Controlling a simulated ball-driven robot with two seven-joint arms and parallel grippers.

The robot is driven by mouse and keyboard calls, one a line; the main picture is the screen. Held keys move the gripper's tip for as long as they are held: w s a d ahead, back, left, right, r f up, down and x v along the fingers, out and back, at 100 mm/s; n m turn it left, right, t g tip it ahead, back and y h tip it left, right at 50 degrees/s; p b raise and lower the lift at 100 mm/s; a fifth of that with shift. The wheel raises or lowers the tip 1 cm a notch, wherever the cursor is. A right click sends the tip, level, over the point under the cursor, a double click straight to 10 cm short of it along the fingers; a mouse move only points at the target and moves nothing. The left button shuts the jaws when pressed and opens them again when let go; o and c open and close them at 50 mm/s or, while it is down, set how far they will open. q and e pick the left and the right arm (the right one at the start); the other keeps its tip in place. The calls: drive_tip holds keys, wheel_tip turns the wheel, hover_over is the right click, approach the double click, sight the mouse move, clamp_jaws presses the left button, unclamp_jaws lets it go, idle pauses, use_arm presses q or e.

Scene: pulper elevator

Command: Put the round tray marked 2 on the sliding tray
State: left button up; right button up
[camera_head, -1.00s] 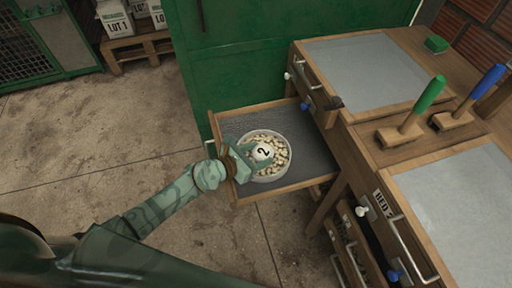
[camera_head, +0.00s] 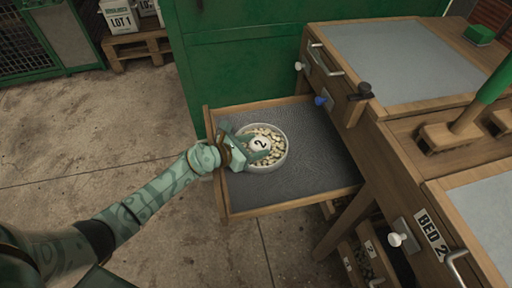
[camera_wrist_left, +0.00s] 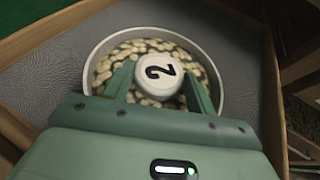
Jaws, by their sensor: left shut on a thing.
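The round tray marked 2 (camera_head: 283,152) is a pale, shallow round pan holding cream-coloured beans, with a white knob marked 2 (camera_head: 261,144) at its middle. It is over the grey floor of the pulled-out sliding tray (camera_head: 305,180), toward its left side, and appears to rest on it. My left gripper (camera_head: 258,150) is shut on the knob. In the left wrist view its two green fingers (camera_wrist_left: 160,88) stand on either side of the knob, and the pan's rim (camera_wrist_left: 224,78) shows around them. My right gripper is not in view.
The sliding tray has low wooden walls, and its right part is bare. A wooden bench (camera_head: 390,130) with handles and knobs stands to the right. A green panel (camera_head: 245,60) stands behind. Open concrete floor (camera_head: 90,135) lies to the left.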

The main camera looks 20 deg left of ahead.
use_arm(q)
drive_tip(key=shift+r, duration=0.15)
drive_tip(key=shift+f, duration=0.25)
drive_tip(key=o, duration=1.2)
